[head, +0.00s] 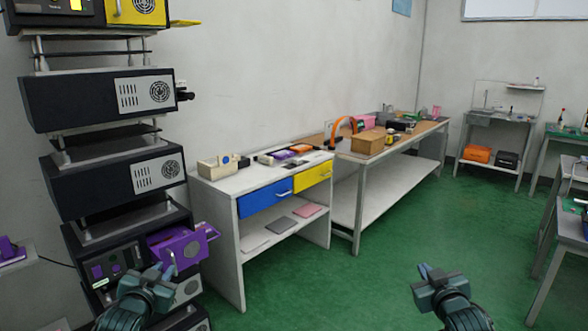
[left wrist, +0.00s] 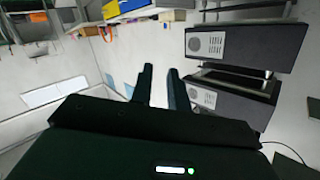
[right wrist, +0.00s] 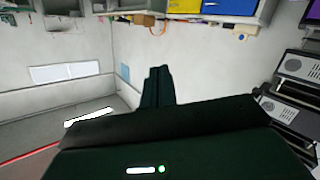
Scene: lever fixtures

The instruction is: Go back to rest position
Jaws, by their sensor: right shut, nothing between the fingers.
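My left gripper (head: 163,270) is at the lower left of the head view, in front of the stack of black instrument boxes (head: 95,98). In the left wrist view its two fingers (left wrist: 160,72) stand apart with nothing between them. My right gripper (head: 426,270) is at the lower right of the head view, over the green floor. In the right wrist view its fingers (right wrist: 158,72) are together and hold nothing. Neither gripper visibly touches anything.
A purple unit (head: 180,246) juts from the lower stack, near my left gripper. A white bench (head: 226,189) with blue and yellow drawers and a long table (head: 343,157) line the wall. Grey tables stand at right. The green floor (head: 345,285) between is clear.

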